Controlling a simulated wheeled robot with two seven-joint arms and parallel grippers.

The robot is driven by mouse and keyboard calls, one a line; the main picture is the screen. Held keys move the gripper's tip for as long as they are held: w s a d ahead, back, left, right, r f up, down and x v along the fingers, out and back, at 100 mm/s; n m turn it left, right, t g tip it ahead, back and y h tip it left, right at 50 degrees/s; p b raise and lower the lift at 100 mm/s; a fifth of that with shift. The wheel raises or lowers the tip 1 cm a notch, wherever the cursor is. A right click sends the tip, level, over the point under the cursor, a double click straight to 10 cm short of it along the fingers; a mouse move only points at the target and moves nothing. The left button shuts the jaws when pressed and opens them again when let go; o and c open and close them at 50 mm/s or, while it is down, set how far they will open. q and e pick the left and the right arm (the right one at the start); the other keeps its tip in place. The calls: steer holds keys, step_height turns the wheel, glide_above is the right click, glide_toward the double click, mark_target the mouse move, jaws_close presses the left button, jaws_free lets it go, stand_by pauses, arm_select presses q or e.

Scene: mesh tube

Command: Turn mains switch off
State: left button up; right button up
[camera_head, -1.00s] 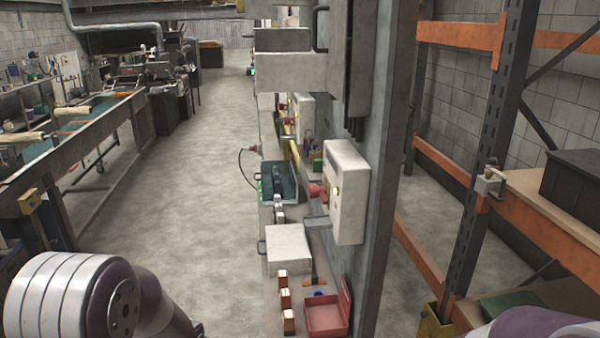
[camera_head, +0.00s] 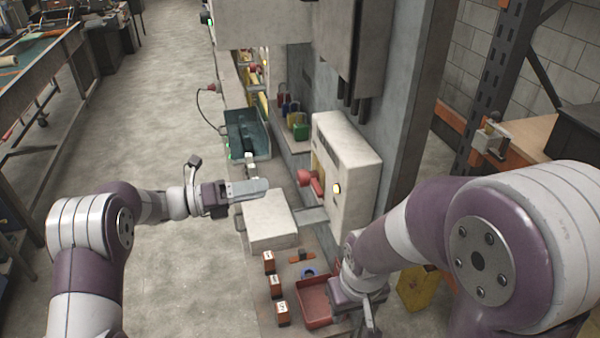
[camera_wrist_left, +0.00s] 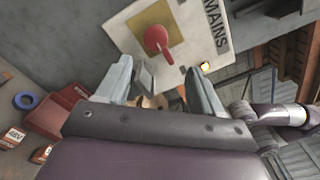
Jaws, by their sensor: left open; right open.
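The mains switch is a red rotary handle on a yellow plate, on a pale box (camera_head: 350,190) lettered MAINS. The red handle (camera_wrist_left: 157,40) shows face-on in the left wrist view; it also shows from the side in the head view (camera_head: 305,178). My left gripper (camera_head: 262,188) is open and empty, apart from the handle and to its left in the head view. In the left wrist view its spread fingers (camera_wrist_left: 160,82) lie below the handle. My right gripper (camera_head: 368,318) is low, beside the red tray; its fingers are partly cut off by the picture edge.
A lit amber lamp (camera_head: 336,188) is on the box. Below are a white box (camera_head: 270,222), a red tray (camera_head: 316,303), a blue ring (camera_head: 307,273) and small red labelled blocks (camera_head: 275,287). Coloured padlocks (camera_head: 300,131) stand behind. Open floor lies left.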

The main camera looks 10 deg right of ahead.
mark_target(297, 181)
arm_select(q)
steer(key=d+p, duration=0.2)
steer(key=d, duration=0.1)
steer(key=w+d+p, duration=0.1)
steer(key=d, duration=0.2)
steer(key=shift+w+d+p, duration=0.2)
steer(key=shift+d+p, duration=0.15)
steer(key=d+p, duration=0.1)
steer(key=d, duration=0.3)
steer(key=shift+s+p, duration=0.15)
steer(key=shift+p, duration=0.2)
steer(key=shift+s+d, duration=0.1)
steer(key=shift+d, duration=0.15)
steer(key=shift+f, duration=0.2)
steer(key=shift+w, duration=0.25)
steer(key=shift+c, duration=0.6)
steer(key=shift+s, duration=0.1)
steer(key=c, duration=0.9)
